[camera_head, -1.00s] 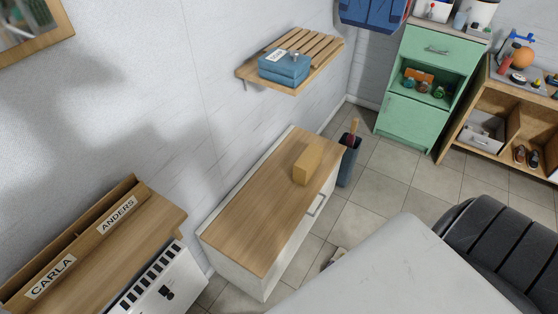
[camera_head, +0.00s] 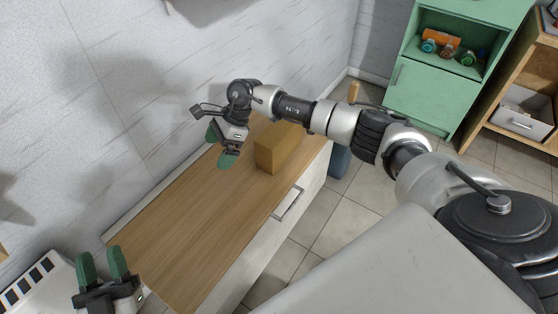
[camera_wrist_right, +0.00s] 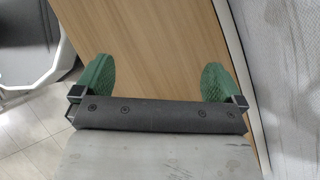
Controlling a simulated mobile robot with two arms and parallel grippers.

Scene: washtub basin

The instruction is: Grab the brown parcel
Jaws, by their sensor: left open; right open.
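The brown parcel (camera_head: 280,148), a plain upright box, stands on the wooden top of a low white cabinet near its far end. My right gripper (camera_head: 219,149) is open and empty above the cabinet top, to the left of the parcel and apart from it. In the right wrist view its green fingers (camera_wrist_right: 157,66) are spread over bare wood, and the parcel is not in that view. My left gripper (camera_head: 103,264) is open and empty at the lower left, beyond the near end of the cabinet.
The cabinet top (camera_head: 190,210) is otherwise bare. A wall runs along its left side. A drawer handle (camera_head: 288,203) sticks out at the front. A dark bin (camera_head: 340,160) stands behind the far end. A green cabinet (camera_head: 432,95) is farther back.

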